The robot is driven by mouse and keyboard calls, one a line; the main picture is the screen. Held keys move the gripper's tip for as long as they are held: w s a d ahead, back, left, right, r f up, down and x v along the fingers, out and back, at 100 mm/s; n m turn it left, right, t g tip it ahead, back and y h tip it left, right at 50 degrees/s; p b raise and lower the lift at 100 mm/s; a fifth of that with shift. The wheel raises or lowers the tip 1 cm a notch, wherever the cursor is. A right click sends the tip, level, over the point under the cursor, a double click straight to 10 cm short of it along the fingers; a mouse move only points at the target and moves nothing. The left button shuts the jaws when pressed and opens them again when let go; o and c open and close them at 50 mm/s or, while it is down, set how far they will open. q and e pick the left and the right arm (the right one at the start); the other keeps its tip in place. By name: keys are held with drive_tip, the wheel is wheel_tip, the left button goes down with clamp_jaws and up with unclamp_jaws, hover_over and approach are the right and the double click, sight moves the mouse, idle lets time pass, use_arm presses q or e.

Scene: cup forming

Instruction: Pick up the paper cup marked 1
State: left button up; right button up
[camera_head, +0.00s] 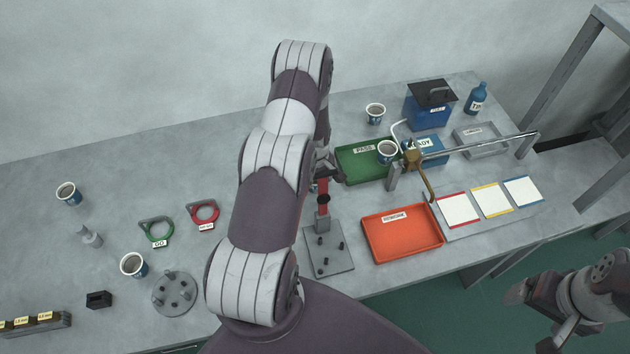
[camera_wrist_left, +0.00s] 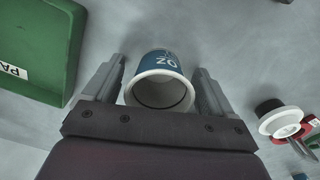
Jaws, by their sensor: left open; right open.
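A blue paper cup with a white rim (camera_wrist_left: 160,82) stands between the two fingers of my left gripper (camera_wrist_left: 158,66) in the left wrist view. The fingers are open, one on each side, with a small gap to the cup. Its print is partly readable and upside down; I cannot make out a number 1. In the head view my left arm hides this cup and most of the gripper. Other cups (camera_head: 68,193), (camera_head: 133,265), (camera_head: 375,113) and (camera_head: 388,152) show there, their marks unreadable. My right gripper (camera_head: 532,316) is open and empty off the table's front right.
A green PASS tray (camera_head: 352,170) is beside the cup, also in the left wrist view (camera_wrist_left: 40,45). A red-posted stand (camera_head: 323,195), an orange tray (camera_head: 400,245), and a metal arm fixture (camera_head: 480,146) stand to the right.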

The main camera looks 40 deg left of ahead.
use_arm(q)
drive_tip(key=c, duration=1)
